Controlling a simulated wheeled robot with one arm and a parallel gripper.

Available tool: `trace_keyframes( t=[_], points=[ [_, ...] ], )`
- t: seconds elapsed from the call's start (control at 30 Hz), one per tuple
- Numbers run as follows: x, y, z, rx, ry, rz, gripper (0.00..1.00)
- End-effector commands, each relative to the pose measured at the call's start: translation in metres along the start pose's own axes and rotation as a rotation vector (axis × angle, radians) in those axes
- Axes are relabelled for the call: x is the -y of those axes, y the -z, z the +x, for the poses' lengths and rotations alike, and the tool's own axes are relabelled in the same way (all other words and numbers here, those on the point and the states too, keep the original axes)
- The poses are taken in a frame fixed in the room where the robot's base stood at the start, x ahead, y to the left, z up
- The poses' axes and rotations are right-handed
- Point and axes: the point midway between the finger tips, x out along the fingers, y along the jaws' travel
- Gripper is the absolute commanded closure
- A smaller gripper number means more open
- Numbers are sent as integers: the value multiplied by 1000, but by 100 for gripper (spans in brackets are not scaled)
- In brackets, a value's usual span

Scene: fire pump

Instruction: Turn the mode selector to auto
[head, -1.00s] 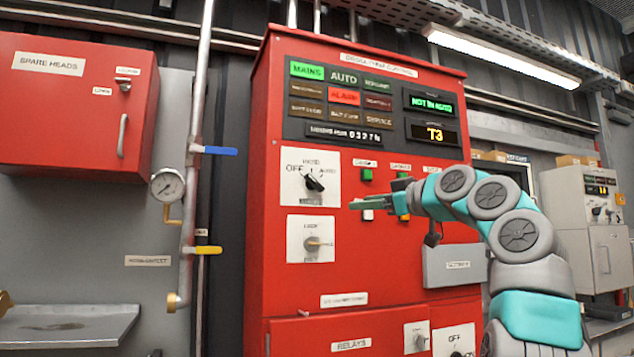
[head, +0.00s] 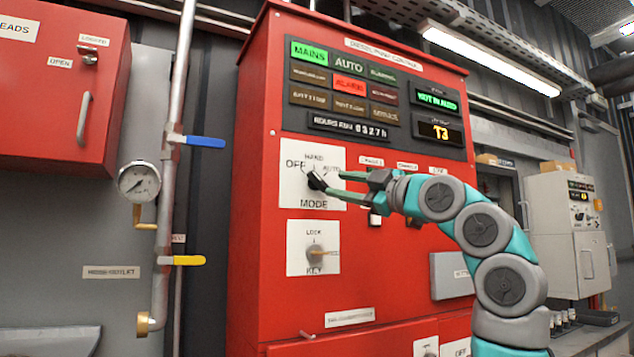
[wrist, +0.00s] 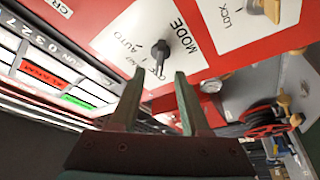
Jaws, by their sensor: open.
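The mode selector (head: 316,181) is a black lever knob on a white plate marked OFF, HAND, AUTO and MODE, on the red pump controller (head: 262,220). Its pointer slants up-left, toward OFF. The selector (wrist: 160,52) also shows in the wrist view, straight ahead of my fingers. My gripper (head: 338,184) is open, its two thin green fingers reaching in from the right with tips close beside the knob. In the wrist view, my gripper (wrist: 160,77) has a finger on either side of the lever's lower end; contact cannot be told. The OFF label is hidden there.
The lock switch (head: 315,253) sits just below. Small push buttons (head: 374,215) lie behind my gripper on the right. A grey box (head: 450,275) sticks out lower right. The display (head: 435,99) reads NOT IN AUTO. A pipe with blue and yellow levers (head: 205,142) stands left.

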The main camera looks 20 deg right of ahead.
Motion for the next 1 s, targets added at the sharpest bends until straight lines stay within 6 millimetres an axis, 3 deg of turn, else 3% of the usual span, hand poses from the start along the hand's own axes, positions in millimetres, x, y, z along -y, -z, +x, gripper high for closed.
trace_keyframes(
  t=[0.2,0.4,0.73,1.0],
  points=[
    [0,1,35,2,3,0,54],
    [0,-1,56,1,1,3,54],
    [0,-1,60,2,0,1,54],
    [0,-1,60,1,1,1,82]
  ],
)
